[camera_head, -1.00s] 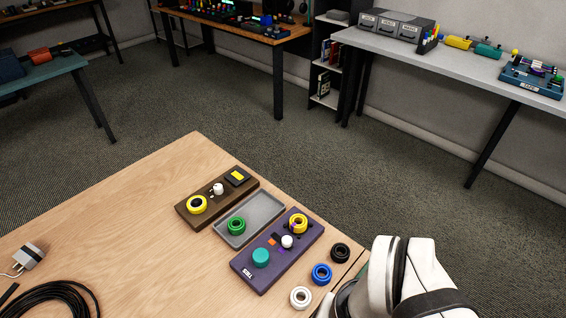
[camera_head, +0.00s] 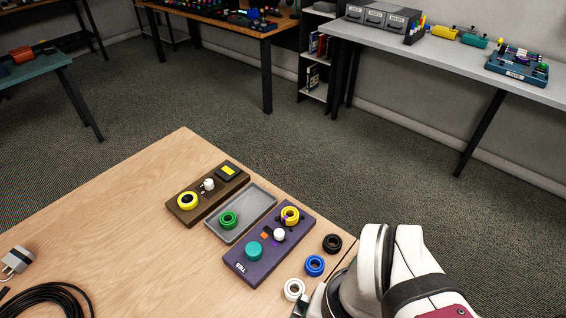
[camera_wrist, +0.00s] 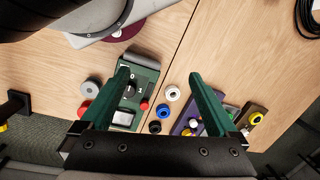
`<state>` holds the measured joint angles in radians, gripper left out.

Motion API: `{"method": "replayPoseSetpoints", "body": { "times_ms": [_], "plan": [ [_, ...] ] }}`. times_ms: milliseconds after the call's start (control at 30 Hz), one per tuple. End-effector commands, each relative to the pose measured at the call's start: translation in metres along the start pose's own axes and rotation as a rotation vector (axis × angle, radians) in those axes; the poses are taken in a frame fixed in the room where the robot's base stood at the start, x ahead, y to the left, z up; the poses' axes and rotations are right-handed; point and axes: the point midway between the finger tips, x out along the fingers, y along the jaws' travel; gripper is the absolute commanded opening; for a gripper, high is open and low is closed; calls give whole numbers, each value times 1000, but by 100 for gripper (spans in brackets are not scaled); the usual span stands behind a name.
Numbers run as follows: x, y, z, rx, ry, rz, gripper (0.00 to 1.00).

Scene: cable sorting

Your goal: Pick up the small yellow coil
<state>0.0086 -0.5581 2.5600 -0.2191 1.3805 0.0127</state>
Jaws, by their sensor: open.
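A small yellow coil (camera_head: 290,215) sits at the far end of the purple board (camera_head: 240,268) in the head view. A second yellow ring with a dark centre (camera_head: 187,201) sits on the brown board (camera_head: 212,208). In the wrist view a yellow patch (camera_wrist: 187,133) shows on the purple board beside my right finger, and the ringed yellow piece (camera_wrist: 256,117) lies further right. My gripper (camera_wrist: 158,73) is open and empty, its two green fingers wide apart. It is above the table near the white, blue and black coils, apart from the yellow coil.
A white coil (camera_head: 294,289), a blue coil (camera_head: 315,265) and a black coil (camera_head: 332,243) stand in a row beside the purple board. A green coil (camera_head: 228,220) lies in the grey tray (camera_head: 262,205). A green control box (camera_wrist: 140,90) is under my left finger.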

Motion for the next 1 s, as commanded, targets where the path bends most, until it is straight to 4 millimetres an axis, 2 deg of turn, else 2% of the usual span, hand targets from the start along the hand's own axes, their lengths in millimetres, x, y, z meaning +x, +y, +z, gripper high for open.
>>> {"method": "replayPoseSetpoints", "body": {
  "times_ms": [67,167,233,333,400,500,533,600,700,1000],
  "plan": [
    [-2,-2,-3,5,1,1,95],
    [-21,-21,-38,67,5,18,95],
    [-37,-48,-88,154,18,39,95],
    [-42,-92,-170,302,47,69,95],
    [-32,-119,-219,398,70,84,95],
    [-10,-147,-271,504,101,96,95],
    [-3,-152,-281,528,108,99,95],
    [7,-161,-298,570,120,100,95],
    [21,-165,-308,593,127,102,95],
    [100,-154,-314,593,126,102,95]
  ]
}}
